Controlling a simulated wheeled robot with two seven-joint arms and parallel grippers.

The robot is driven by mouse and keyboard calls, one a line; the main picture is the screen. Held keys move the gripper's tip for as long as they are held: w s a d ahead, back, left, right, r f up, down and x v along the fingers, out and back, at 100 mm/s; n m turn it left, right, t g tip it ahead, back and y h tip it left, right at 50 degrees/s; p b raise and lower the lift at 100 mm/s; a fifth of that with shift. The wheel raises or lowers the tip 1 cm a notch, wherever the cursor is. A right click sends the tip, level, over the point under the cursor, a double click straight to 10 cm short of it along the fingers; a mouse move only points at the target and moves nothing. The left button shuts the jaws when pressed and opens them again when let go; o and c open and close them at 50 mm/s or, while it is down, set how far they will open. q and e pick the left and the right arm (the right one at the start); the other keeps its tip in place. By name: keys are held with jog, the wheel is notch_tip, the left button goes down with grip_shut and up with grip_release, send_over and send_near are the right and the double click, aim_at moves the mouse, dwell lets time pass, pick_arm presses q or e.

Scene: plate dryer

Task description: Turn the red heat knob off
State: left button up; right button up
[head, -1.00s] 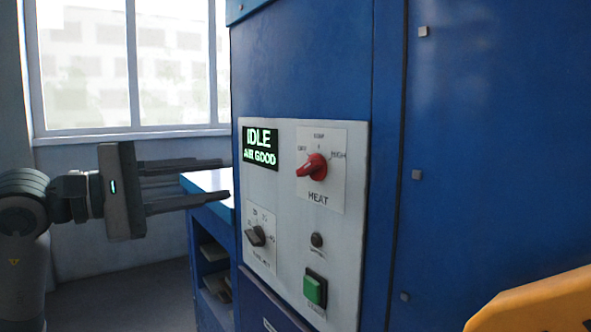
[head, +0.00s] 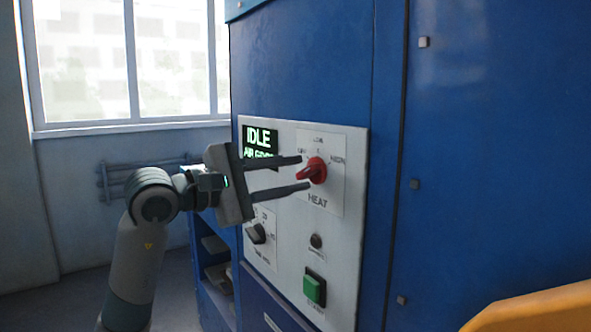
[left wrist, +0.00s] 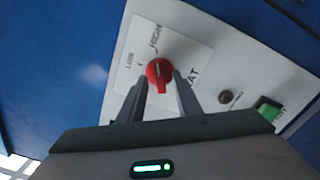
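The red heat knob (head: 317,168) sits on a white plate marked HEAT on the grey control panel (head: 345,225). Its raised grip slants toward the lower left in the head view; I cannot tell which mark it is set to. My left gripper (head: 305,173) is open, its two dark fingers pointing at the knob from the left. In the left wrist view the red knob (left wrist: 159,72) lies between and just beyond the fingertips (left wrist: 160,78). I cannot tell whether they touch it. My right gripper is not in view.
The panel also has a display (head: 259,139) reading IDLE, partly covered by my gripper, a dark lower knob (head: 256,233), a small dark button (head: 316,241) and a green button (head: 314,288). A yellow-orange part (head: 540,308) shows at the lower right. A rail (head: 125,180) is on the back wall.

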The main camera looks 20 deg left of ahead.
pick_arm(q)
jog(key=shift+w+d, duration=0.4)
jog(key=shift+w, duration=0.1)
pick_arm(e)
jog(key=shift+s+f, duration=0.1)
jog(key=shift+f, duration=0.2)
pick_arm(q)
jog(key=shift+c, duration=0.3)
grip_shut()
